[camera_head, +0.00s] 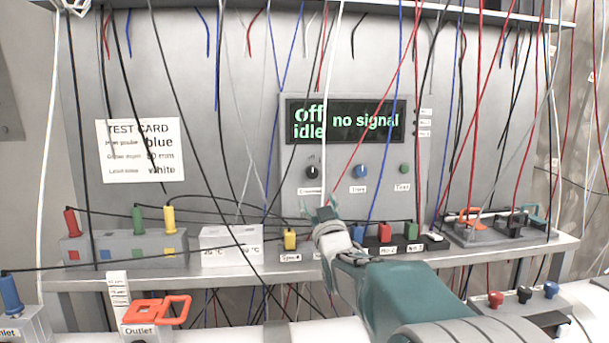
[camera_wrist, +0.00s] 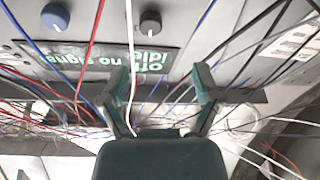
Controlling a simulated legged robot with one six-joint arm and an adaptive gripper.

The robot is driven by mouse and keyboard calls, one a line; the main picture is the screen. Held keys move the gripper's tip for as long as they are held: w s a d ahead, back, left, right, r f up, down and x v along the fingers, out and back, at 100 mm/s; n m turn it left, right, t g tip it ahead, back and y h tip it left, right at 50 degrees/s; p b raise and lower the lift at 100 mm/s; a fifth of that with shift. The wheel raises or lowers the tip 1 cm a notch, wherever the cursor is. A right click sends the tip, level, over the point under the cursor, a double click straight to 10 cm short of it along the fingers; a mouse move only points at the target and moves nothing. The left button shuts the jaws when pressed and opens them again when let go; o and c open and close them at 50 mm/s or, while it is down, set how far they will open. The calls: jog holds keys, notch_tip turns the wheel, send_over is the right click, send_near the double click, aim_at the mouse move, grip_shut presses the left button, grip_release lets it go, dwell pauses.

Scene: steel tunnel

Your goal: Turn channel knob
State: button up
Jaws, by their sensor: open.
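The grey panel (camera_head: 440,130) has a screen (camera_head: 345,121) reading "off idle" and "no signal". Below the screen sit a black knob (camera_head: 312,172), a blue knob (camera_head: 360,171) and a small green button (camera_head: 404,169). The label under the black knob is too small to read surely. My gripper (camera_head: 322,212) is open and empty, just below the black knob and apart from it. In the wrist view, which looks upside down, my gripper (camera_wrist: 160,78) has spread fingers, with the black knob (camera_wrist: 150,22) ahead of them and the blue knob (camera_wrist: 55,17) to its left.
Many loose red, blue, black and white wires hang before the panel, some close to my gripper. A shelf (camera_head: 240,270) below carries coloured plugs in blocks. A test card (camera_head: 141,150) hangs at left. Orange handles (camera_head: 158,311) stand at lower left, by an "Outlet" label.

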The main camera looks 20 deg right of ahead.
aim_at(312, 174)
jog(key=x, duration=0.6)
jog(key=d+x, duration=0.1)
jog(key=x, duration=0.3)
jog(key=shift+s+r, duration=0.1)
jog(key=shift+w+d+r, duration=0.2)
jog(key=shift+w+d, duration=0.1)
jog(key=shift+w, duration=0.15)
jog(key=shift+a, duration=0.1)
grip_shut()
